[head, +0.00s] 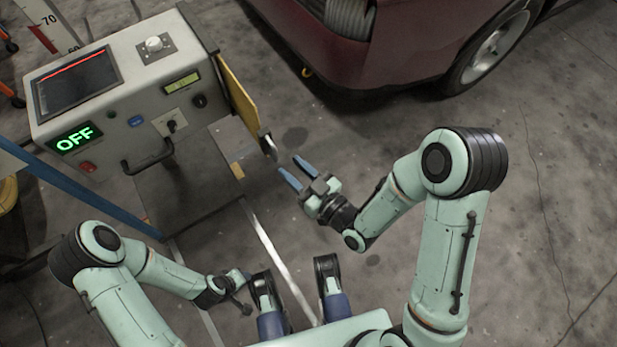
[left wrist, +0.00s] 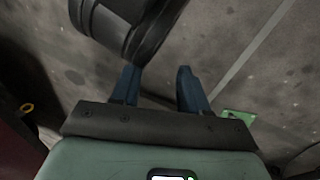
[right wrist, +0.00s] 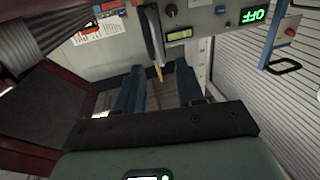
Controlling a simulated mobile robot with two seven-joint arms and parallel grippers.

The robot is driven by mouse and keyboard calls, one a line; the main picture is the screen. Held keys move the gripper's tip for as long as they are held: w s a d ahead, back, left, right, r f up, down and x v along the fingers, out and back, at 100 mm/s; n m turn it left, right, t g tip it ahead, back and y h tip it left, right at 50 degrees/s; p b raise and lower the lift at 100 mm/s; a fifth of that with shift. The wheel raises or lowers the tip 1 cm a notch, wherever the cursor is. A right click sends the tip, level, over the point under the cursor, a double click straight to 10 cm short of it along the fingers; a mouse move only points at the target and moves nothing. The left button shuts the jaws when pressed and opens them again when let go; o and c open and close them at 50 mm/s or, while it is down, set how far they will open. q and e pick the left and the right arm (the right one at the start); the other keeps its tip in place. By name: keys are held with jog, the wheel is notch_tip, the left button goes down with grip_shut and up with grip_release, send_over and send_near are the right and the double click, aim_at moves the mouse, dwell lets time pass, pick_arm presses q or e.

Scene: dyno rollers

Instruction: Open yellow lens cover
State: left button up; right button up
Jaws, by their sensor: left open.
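The yellow lens cover (head: 238,97) is a flat panel on the right side of the grey machine. It stands out at an angle, and a dark and metallic piece (head: 268,146) sits at its lower end. My right gripper (head: 290,168) is open and empty, with its blue fingertips pointing at that piece from a short way to the right. In the right wrist view, a small yellow strip (right wrist: 159,73) shows between the open fingers; I cannot tell its exact distance. My left gripper (left wrist: 156,82) is open and empty, low beside my base, away from the cover.
The grey machine (head: 110,88) carries a dark screen, a green OFF sign (head: 76,139), knobs and a front handle (head: 148,158). A dark red car (head: 350,55) stands at the back. The concrete floor to the right is clear.

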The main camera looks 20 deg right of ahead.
pick_arm(q)
jog(key=s+d+r+g+h+p, duration=0.1)
jog(key=s+d+r+g+p, duration=0.1)
jog(key=s+d+r+p, duration=0.2)
notch_tip(320, 180, up, 4)
jog(key=shift+s+f+m+p, duration=0.3)
jog(key=shift+s+p, duration=0.15)
jog(key=shift+s, duration=0.7)
pick_arm(e)
jog(key=v, duration=0.4)
jog(key=shift+s+d+r, duration=0.1)
jog(key=shift+s, duration=0.05)
